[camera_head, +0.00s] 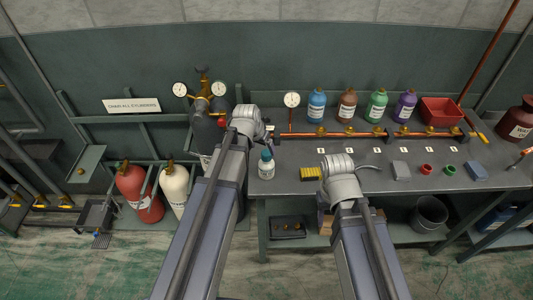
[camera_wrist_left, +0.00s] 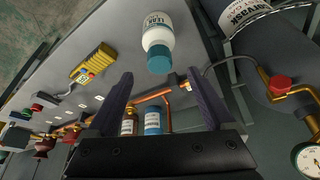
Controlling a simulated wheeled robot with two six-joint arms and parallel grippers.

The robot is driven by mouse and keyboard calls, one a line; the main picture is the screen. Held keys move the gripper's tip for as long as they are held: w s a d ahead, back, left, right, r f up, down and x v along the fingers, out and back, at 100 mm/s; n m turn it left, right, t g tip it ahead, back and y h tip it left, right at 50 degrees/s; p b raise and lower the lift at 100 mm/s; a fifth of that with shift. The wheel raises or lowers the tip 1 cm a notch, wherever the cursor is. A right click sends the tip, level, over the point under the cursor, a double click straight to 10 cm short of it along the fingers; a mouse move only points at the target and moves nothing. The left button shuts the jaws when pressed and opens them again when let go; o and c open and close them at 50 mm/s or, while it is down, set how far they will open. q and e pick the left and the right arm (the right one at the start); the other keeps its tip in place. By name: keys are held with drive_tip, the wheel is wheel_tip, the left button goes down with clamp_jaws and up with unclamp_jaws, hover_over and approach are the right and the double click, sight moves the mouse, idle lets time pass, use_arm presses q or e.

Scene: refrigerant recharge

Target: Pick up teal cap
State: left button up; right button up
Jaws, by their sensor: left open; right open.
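The teal cap (camera_wrist_left: 160,60) sits on a white labelled bottle (camera_wrist_left: 157,27) in the left wrist view. In the head view the teal cap (camera_head: 266,155) tops the upright white bottle (camera_head: 266,169) at the left front of the bench. My left gripper (camera_wrist_left: 158,88) is open, its two fingers apart and nothing between them; the cap appears beyond the gap, apart from both fingertips. In the head view my left wrist is just up and left of the bottle, fingers mostly hidden. My right gripper (camera_head: 350,167) is open over the bench, its fingertips unclear.
A yellow meter (camera_head: 310,173) lies right of the bottle. A copper manifold pipe (camera_head: 350,135) runs behind, with several coloured bottles and a red bin (camera_head: 440,112) at the back. Red (camera_head: 425,169) and green caps lie at right. Gas cylinders (camera_head: 138,191) stand at left.

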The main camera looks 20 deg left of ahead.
sight(266, 152)
use_arm(q)
drive_tip(key=shift+b+x, duration=1.05)
drive_tip(key=shift+x, duration=0.15)
drive_tip(key=b+x, duration=0.5)
drive_tip(key=shift+w+d+f, duration=0.15)
drive_tip(key=shift+w+f, duration=0.05)
drive_tip(key=shift+w, duration=0.1)
drive_tip(key=shift+r, duration=0.1)
drive_tip(key=c, duration=1.2)
drive_tip(key=shift+o, duration=0.2)
drive_tip(key=shift+r+p, duration=0.2)
drive_tip(key=shift+p, duration=0.15)
wheel_tip(266, 152, up, 17)
drive_tip(key=p, duration=1.7)
drive_tip(key=shift+r+p, duration=0.25)
drive_tip(key=shift+p, duration=0.05)
